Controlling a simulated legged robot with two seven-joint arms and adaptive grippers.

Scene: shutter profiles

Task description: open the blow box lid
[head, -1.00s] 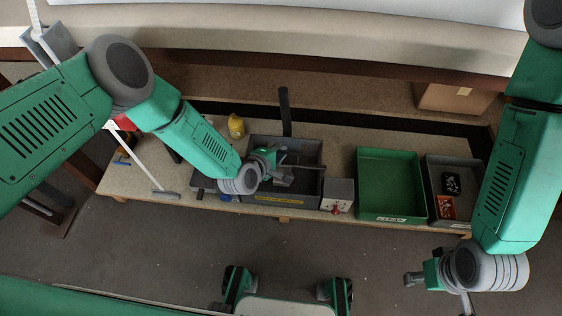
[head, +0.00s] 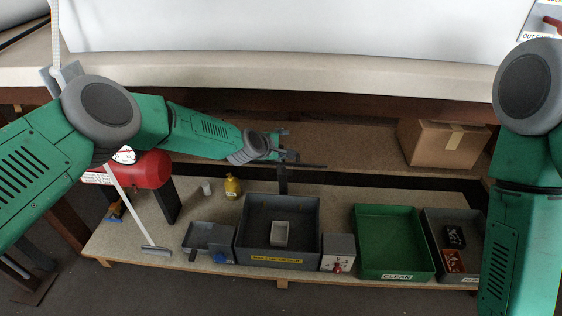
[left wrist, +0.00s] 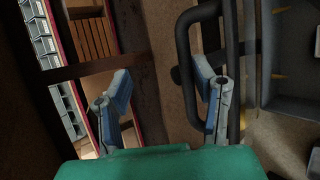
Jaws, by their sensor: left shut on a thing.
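The blow box (head: 278,262) is a dark grey box with a yellow label on the front, on the low bench in the head view. Its top is open and a small light grey container (head: 281,233) shows inside. My left gripper (head: 290,157) is above and behind the box, in front of a dark upright post (head: 283,180). A thin dark bar (head: 314,166) sticks out to its right. In the left wrist view the fingers (left wrist: 165,95) look spread, and a dark looped handle (left wrist: 183,55) passes around the right finger. My right gripper is out of view.
A grey tray (head: 197,232) and a yellow bottle (head: 232,187) stand left of the box. A switch box (head: 338,248), a green bin (head: 392,213) and another grey bin (head: 432,230) stand to its right. A cardboard box (head: 445,142) is behind.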

